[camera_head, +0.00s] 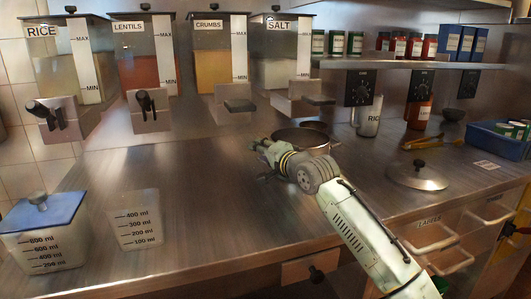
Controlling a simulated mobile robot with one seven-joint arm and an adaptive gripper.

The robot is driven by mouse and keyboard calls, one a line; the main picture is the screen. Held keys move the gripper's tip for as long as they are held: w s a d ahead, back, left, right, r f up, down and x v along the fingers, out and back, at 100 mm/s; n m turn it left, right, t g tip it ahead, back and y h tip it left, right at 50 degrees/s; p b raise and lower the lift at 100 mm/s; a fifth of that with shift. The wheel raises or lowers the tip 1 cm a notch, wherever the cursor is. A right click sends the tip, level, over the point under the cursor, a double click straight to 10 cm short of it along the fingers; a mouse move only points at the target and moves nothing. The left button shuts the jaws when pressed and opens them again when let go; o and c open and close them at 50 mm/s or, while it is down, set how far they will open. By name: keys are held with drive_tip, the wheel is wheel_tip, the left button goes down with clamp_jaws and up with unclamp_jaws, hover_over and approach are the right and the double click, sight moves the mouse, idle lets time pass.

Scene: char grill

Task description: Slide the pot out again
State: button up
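A dark metal pot (304,137) stands on the steel counter (190,200), below and slightly right of the salt dispenser (281,60). My gripper (262,160) is in front of the pot and a little to its left, low over the counter and pointing left. My wrist and gripper hide the pot's front lower part. The fingers are small and seen at an angle, so I cannot tell whether they are open or shut, or whether they touch the pot.
Rice (64,65), lentils (145,55) and crumbs (220,55) dispensers hang in a row to the left. A pot lid (418,178) and tongs (432,143) lie on the right. A blue-lidded container (42,235) and a measuring cup (138,220) stand front left. The middle-left counter is clear.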

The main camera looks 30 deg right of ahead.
drive_tip(key=shift+c, duration=0.5)
clamp_jaws()
drive_tip(key=shift+f, duration=0.1)
idle(0.5)
